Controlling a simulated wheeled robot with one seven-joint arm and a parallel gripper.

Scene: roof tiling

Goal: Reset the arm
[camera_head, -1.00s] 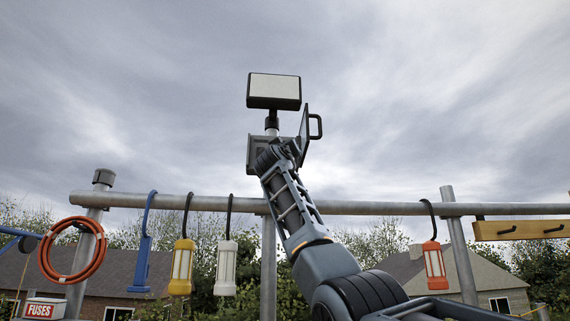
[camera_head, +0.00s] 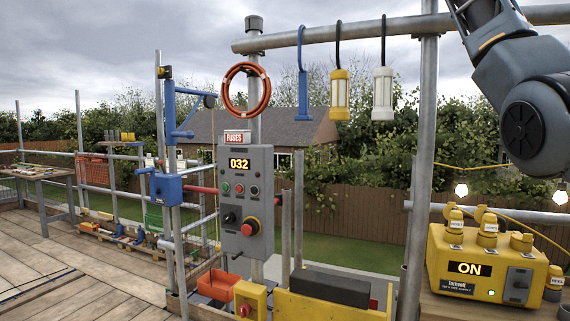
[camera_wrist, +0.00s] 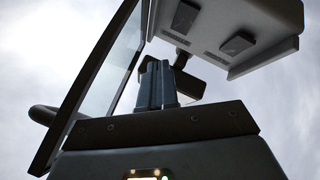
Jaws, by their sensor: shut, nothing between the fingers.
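My arm shows at the upper right of the head view, with its upper end cut off by the picture's edge. My gripper is outside that view. In the wrist view my gripper (camera_wrist: 157,88) points up, its two blue-grey fingers shut together with nothing between them. An open panel or door (camera_wrist: 95,75) with a dark frame and a handle stands left of the fingers. A grey box (camera_wrist: 235,30) with two dark blocks on its underside is above right of them. A small dark lamp head shows behind the fingers; whether they touch anything cannot be told.
A grey control panel (camera_head: 246,190) reading 032 stands on a post, with a yellow power unit (camera_head: 490,268) reading ON at right. Lamps hang from a horizontal rail (camera_head: 380,28). A blue hoist (camera_head: 172,130) stands left of the panel. Wooden decking (camera_head: 60,262) is open at left.

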